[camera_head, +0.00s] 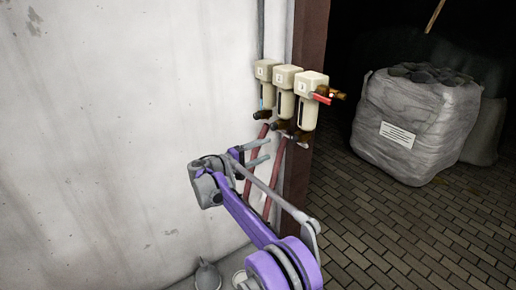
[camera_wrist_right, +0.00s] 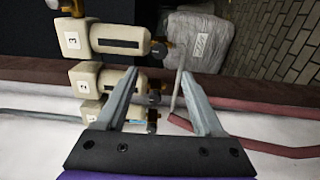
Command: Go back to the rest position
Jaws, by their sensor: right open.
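My right gripper (camera_head: 266,150) is at the end of my purple and grey arm, in front of the pale wall and just below the three filter units. Its two fingers point toward the pipework. In the right wrist view, the right gripper's fingers (camera_wrist_right: 158,73) are spread apart with nothing held between them. A valve and pipe fittings show beyond the gap, but I cannot tell how close the fingertips are to them. My left gripper is in neither view.
Three cream filter units (camera_head: 285,90) hang by the wall's corner, with a red-handled valve (camera_head: 321,98) on the right one. Red hoses (camera_head: 276,172) run down below them. A large grey bulk bag (camera_head: 415,118) stands on the brick floor (camera_head: 395,235), which is clear nearer me.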

